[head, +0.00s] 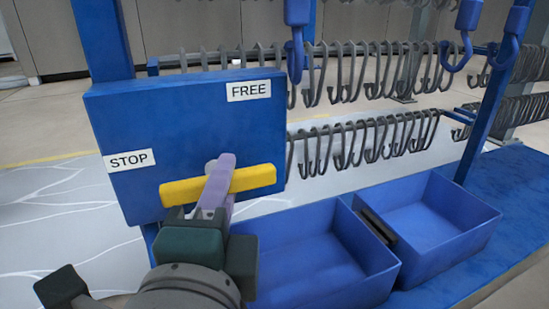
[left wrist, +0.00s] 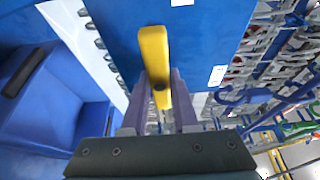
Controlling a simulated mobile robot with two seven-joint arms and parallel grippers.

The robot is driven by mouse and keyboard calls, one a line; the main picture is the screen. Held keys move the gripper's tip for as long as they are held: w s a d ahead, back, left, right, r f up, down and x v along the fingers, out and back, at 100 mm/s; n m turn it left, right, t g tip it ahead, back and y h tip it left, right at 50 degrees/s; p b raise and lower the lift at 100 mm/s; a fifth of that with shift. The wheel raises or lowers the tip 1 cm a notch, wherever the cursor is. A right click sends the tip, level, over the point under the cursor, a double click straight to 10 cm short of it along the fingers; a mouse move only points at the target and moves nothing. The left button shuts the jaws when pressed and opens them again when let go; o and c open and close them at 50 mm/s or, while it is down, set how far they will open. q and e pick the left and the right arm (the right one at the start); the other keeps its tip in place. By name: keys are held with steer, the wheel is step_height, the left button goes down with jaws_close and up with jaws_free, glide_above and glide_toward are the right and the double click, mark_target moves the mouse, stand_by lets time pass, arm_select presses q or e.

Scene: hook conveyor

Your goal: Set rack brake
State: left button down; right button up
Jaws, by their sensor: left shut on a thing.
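A blue brake panel (head: 130,115) carries a white STOP label (head: 130,161) at its left edge and a white FREE label (head: 249,90) at its upper right. A yellow brake handle (head: 255,178) lies nearly level across the panel's lower part, its right end slightly higher. My left gripper (head: 217,178), with purple fingers, reaches up from below and is shut on the handle near its middle. In the left wrist view the handle (left wrist: 153,50) sits between the two fingers. The handle's mounting is mostly hidden. My right gripper is not in view.
Rows of dark hooks (head: 365,140) hang on rails behind and right of the panel. Two blue bins (head: 310,232) stand on a blue base (head: 520,190) at lower right. Blue hooks (head: 465,45) hang at the top. Pale floor (head: 60,240) lies open at left.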

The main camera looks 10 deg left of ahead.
arm_select(q)
steer(key=c, duration=0.7)
jaws_free()
steer(key=p+v, duration=0.2)
steer(key=v, duration=0.8)
steer(key=shift+p, duration=0.3)
